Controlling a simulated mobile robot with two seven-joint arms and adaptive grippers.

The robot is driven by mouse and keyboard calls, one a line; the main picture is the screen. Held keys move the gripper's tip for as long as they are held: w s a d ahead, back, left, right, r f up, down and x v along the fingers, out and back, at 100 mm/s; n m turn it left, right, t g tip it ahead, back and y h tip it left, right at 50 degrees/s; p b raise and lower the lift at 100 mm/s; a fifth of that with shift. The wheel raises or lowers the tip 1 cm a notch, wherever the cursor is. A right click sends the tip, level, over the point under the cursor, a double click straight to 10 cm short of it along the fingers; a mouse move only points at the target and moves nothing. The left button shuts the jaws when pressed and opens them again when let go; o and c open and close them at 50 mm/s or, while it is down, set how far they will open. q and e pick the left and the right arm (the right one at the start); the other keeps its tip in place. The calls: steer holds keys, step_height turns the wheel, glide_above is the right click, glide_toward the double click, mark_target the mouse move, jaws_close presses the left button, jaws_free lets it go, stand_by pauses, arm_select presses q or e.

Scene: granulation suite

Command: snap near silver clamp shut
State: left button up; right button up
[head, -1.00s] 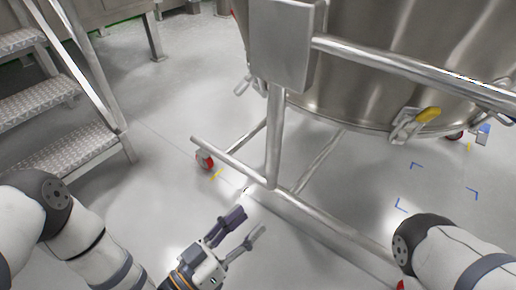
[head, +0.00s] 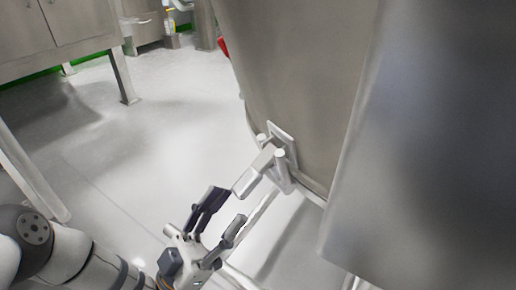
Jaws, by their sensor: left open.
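The near silver clamp (head: 280,158) is fixed to the lower wall of the big steel vessel (head: 285,70), right of the middle of the head view. Its flat lever (head: 249,178) sticks out from the wall, down and to the left. My left gripper (head: 231,204) is open and empty, with dark fingers pointing up and right. In the picture its fingertips are just below and left of the lever's end; I cannot tell whether they touch it. My right gripper is not in view.
A large steel panel (head: 430,130) fills the right side, close to the camera. Frame tubes (head: 258,215) run below the clamp. A steel cabinet (head: 65,30) stands at the upper left. The floor (head: 150,140) to the left is clear.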

mark_target(256, 171)
arm_select(q)
steer(key=x, duration=0.5)
steer(key=b+x, duration=0.1)
steer(key=x, duration=0.4)
steer(key=shift+s, duration=0.25)
jaws_close()
